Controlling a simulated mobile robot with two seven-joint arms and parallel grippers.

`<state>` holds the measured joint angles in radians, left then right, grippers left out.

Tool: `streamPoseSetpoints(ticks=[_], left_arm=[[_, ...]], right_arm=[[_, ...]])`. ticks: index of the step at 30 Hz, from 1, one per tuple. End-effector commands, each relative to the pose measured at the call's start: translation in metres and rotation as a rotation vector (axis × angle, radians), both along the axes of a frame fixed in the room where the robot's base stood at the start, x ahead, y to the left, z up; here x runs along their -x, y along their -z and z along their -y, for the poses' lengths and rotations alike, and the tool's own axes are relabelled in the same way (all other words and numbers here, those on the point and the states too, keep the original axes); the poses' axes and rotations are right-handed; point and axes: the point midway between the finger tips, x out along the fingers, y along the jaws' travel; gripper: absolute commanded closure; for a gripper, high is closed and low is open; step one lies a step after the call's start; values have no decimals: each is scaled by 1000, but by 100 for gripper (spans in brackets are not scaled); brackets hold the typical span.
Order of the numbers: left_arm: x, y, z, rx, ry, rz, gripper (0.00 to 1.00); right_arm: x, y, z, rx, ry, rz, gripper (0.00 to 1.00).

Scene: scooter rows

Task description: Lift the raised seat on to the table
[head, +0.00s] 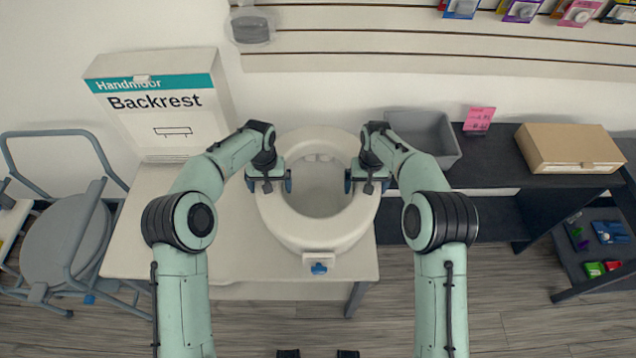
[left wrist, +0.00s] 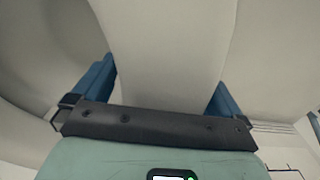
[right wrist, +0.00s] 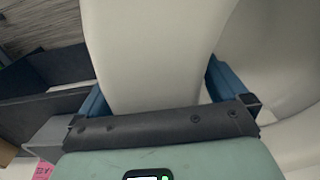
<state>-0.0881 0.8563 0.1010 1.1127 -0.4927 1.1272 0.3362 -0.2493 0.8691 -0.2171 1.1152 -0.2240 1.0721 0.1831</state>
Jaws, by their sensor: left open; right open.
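The raised seat (head: 300,232) is a thick white ring with a bracket and a blue knob at its front. It sits on or just over the white table (head: 240,255); I cannot tell if it touches. My left gripper (head: 270,185) is at the ring's left side, open, with its blue fingers on either side of the rim (left wrist: 165,60). My right gripper (head: 368,185) is at the ring's right side, open, with its fingers likewise astride the rim (right wrist: 150,55). Gaps show between fingers and rim in the wrist views.
A Backrest box (head: 165,120) stands at the table's back left. A grey commode chair (head: 65,240) stands on the floor at left. A grey bin (head: 425,135), a pink card (head: 479,118) and a cardboard box (head: 570,148) are on the dark shelf at right. The table's front left is clear.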

Motion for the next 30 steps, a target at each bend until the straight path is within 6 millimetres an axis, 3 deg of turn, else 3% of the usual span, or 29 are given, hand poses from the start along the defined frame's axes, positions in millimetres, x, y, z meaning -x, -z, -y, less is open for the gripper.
streamPoseSetpoints(ticks=[6, 14, 23, 30], left_arm=[[0, 0, 0, 0, 0, 0, 3], [0, 0, 0, 0, 0, 0, 88], [-1, -3, 0, 0, 0, 3, 88], [-9, -23, -1, -1, 0, 15, 88]], right_arm=[[0, 0, 0, 0, 0, 0, 3], [0, 0, 0, 0, 0, 0, 88], [-1, -3, 0, 0, -1, 4, 88], [-9, -23, 1, 1, -1, 16, 88]])
